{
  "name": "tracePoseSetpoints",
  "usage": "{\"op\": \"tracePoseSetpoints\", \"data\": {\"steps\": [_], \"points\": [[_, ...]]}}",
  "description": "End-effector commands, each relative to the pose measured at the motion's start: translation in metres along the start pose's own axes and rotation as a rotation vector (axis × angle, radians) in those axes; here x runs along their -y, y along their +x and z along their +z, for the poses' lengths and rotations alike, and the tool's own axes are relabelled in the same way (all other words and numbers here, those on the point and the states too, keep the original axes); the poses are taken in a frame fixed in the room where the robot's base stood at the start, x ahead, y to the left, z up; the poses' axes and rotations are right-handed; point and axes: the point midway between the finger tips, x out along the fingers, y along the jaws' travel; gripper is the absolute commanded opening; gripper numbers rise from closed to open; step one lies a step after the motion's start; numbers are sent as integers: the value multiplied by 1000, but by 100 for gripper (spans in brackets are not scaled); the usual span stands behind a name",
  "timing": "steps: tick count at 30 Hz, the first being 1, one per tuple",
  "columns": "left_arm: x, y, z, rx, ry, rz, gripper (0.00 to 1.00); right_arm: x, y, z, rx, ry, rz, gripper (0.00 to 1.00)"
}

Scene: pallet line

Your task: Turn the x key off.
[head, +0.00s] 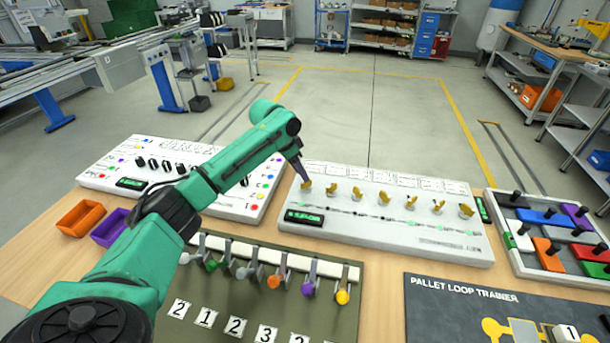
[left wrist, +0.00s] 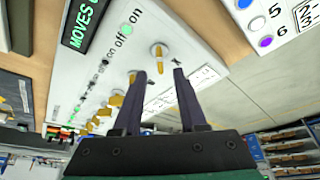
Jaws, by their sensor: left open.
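A white key panel (head: 375,232) with a row of several gold keys lies in the middle of the table. The leftmost gold key (head: 305,187) is right at my left gripper (head: 301,173). In the left wrist view my left gripper (left wrist: 160,73) is open, with its two dark fingers apart. One gold key (left wrist: 158,50) stands just beyond the fingertips, roughly between them; contact cannot be told. The words "on" and "off" show beside the row. My right gripper is not in view.
A white panel with black knobs (head: 230,193) lies left of the key panel. A green board with coloured levers (head: 257,292) is in front. A tray of coloured blocks (head: 511,261) is at the right. Orange (head: 80,219) and purple (head: 109,228) bins stand at the left.

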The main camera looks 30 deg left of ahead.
Motion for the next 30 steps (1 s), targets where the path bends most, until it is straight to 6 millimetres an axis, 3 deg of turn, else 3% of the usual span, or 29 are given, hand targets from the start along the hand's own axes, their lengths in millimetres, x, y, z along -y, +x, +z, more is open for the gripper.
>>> {"op": "tracePoseSetpoints", "data": {"steps": [6, 14, 15, 18, 30], "points": [[0, 36, -1, -1, -1, 0, 41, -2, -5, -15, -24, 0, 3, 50], [0, 41, 0, -1, 0, -2, 41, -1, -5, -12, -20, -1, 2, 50], [0, 40, 0, -1, 0, -2, 37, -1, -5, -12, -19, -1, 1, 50], [0, 40, 0, -1, 0, -2, 0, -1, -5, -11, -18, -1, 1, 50], [0, 38, -2, -3, -21, -10, 0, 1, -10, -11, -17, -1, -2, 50]]}}
